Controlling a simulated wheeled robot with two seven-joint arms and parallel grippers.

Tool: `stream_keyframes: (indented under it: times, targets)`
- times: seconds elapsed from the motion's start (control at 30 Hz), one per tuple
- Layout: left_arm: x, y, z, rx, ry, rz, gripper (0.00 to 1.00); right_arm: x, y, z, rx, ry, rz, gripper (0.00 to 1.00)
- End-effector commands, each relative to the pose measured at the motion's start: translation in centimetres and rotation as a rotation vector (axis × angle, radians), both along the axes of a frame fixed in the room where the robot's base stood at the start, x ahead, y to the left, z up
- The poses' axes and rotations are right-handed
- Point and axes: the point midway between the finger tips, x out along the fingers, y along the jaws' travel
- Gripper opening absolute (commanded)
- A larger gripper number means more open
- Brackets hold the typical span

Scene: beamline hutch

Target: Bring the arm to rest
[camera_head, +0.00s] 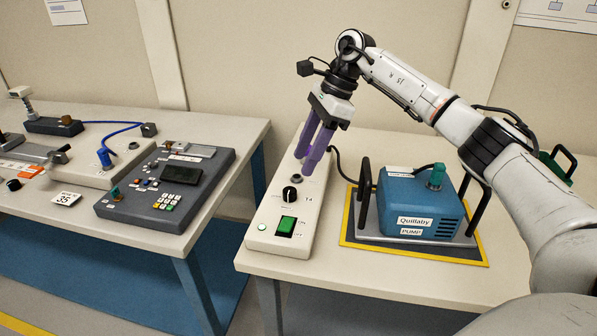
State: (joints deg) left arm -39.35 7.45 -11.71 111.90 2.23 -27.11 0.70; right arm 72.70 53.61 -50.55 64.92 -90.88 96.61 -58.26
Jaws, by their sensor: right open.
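My right arm comes in from the right edge and reaches over the right-hand table. Its gripper (314,150) has purple fingers that point down. The gripper is open and empty, over the back part of a white control box (276,232). The fingers cover part of the box's far end; I cannot tell whether they touch it. The box has a black knob (289,194) and a green switch (286,227) with a small lit green lamp (262,227). My left gripper is not in view.
A blue pump (420,205) stands on a yellow-edged mat (353,235) between black handles, close right of the white box and under my arm. The left table (255,133) holds a dark keypad console (130,200) and other instruments. A gap separates the tables.

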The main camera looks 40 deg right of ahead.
Motion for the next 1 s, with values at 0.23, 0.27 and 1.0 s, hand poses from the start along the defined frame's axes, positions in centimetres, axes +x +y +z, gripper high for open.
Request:
stream_keyframes:
  times: [0.23, 0.27, 1.0]
  targets:
    - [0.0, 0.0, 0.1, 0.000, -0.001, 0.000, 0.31, -0.3, -0.6, 1.6, 0.000, 0.000, 0.000, 0.45]
    - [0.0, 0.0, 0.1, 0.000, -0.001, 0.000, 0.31, -0.3, -0.7, 1.7, 0.000, 0.000, 0.000, 0.45]
    - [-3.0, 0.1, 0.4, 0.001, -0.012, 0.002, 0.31, -3.9, -0.7, 1.3, -0.001, 0.006, 0.000, 0.45]
